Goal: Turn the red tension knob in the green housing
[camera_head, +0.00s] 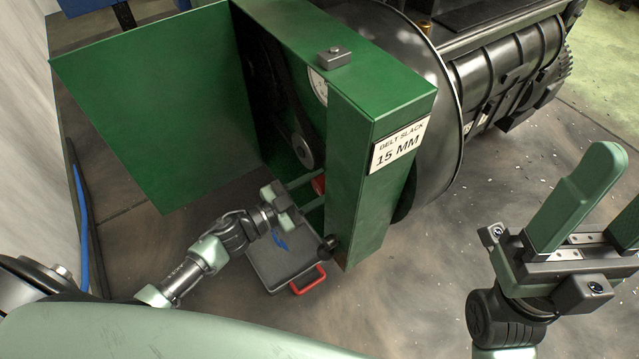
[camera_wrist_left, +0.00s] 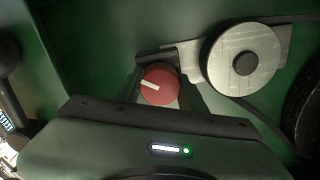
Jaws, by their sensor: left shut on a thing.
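The green housing (camera_head: 375,180) stands in the middle of the head view with its door (camera_head: 160,110) swung open to the left. In the left wrist view the knob (camera_wrist_left: 159,86) is round with a white pointer line aimed to the left and slightly up. My left gripper (camera_head: 312,188) reaches into the housing; its fingers (camera_wrist_left: 160,92) are shut on the knob from both sides. My right gripper (camera_head: 590,215) is open and empty at the right, its fingers apart.
A label on the housing (camera_head: 399,143) reads "BELT SLACK 15 MM". A pulley (camera_wrist_left: 243,60) and a dark belt sit right of the knob. A grey case (camera_head: 283,262) with a red handle lies on the floor below. Black machinery (camera_head: 510,70) stands behind.

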